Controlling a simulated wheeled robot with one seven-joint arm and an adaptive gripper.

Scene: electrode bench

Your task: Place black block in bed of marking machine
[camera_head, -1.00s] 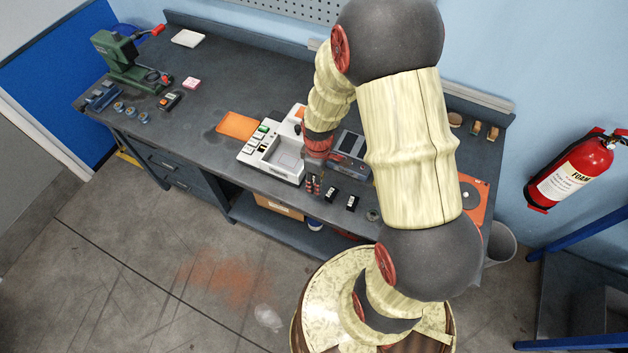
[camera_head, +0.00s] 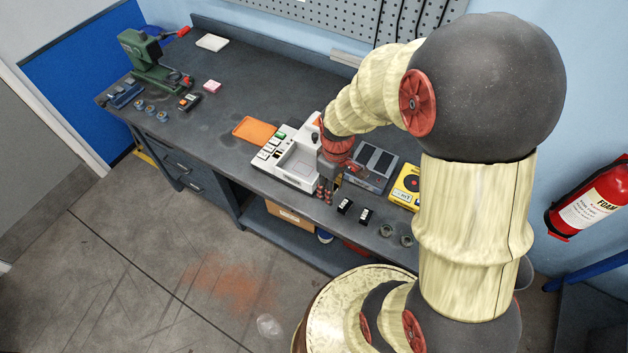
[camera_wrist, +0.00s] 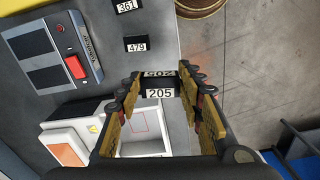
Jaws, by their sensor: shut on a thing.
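My gripper (camera_wrist: 160,88) is shut on a black block (camera_wrist: 160,94) with a white label reading 205, clear in the wrist view. The white marking machine (camera_head: 279,157) stands on the bench in the head view. Its recessed bed (camera_head: 299,162) faces up and looks empty; it also shows in the wrist view (camera_wrist: 143,148), below and left of the block. In the head view my gripper (camera_head: 325,194) is at the machine's right front side, beside the bed, fingers down. The held block is hard to make out there.
Two other black blocks (camera_head: 344,207) (camera_head: 364,216), labelled 479 and 361 in the wrist view, lie right of my gripper. A grey device (camera_head: 371,165) and a yellow box (camera_head: 405,187) stand behind them.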

